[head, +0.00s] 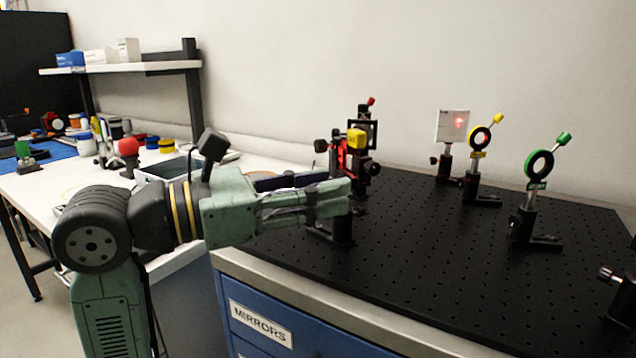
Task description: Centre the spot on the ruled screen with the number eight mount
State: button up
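The ruled screen (447,131) is a small white square on a black post at the back of the black breadboard. A red spot (460,119) shows on it, right of its middle and a little high. A cluster of black mounts (362,135) with red and yellow knobs stands at the breadboard's left; a red part shows among them. I cannot read which mount is number eight. My gripper (343,196) points right, its fingertips in front of this cluster and covering part of its lower posts. I cannot tell whether the fingers touch anything or whether there is a gap between them.
A yellow ring mount (480,139) and a green ring mount (539,164) stand right of the screen. Another black fitting (616,280) is at the right edge. The breadboard's front (425,270) is clear. A blue drawer unit (290,345) marked MIRRORS is below; a cluttered white bench is left.

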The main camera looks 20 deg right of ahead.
jog(key=shift+d, duration=0.1)
jog(key=shift+c, duration=0.5)
grip_shut()
